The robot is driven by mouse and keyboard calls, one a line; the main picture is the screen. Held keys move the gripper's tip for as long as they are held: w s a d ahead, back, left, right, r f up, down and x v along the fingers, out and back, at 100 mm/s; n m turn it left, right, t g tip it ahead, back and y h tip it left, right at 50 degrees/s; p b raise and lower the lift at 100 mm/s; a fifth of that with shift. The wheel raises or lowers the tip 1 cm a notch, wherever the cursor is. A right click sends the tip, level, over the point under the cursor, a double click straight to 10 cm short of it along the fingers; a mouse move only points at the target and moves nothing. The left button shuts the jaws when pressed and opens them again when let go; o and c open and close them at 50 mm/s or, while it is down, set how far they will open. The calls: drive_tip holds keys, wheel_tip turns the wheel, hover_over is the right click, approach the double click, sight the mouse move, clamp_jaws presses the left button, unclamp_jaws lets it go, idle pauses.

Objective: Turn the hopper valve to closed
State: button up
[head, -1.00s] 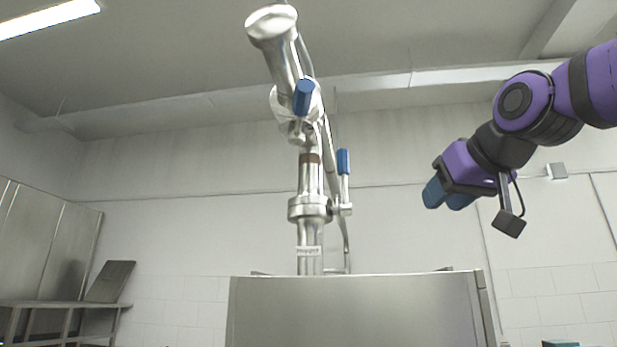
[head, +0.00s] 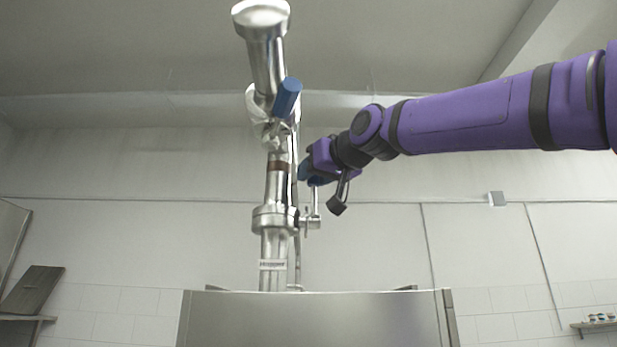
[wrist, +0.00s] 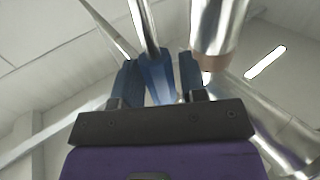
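The hopper valve (head: 310,222) sits on the side of the steel pipe, above a label that seems to read "Hopper" (head: 272,265). Its thin lever (head: 315,200) points straight up, and its blue grip is hidden behind my gripper in the head view. My gripper (head: 307,172) is at the lever's top, coming from the right. In the wrist view the blue grip (wrist: 157,82) stands between the two blue fingers of my gripper (wrist: 159,78). The fingers look spread around it; any contact is hard to make out.
A second blue handle (head: 287,97) is higher on the steel pipe (head: 277,190), close above my gripper. A steel box (head: 315,318) stands below the pipe. Free air lies to the right, under my arm. A wall shelf (head: 595,325) is far right.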

drive_tip(key=shift+x, duration=0.95)
clamp_jaws()
drive_tip(key=shift+s, duration=0.1)
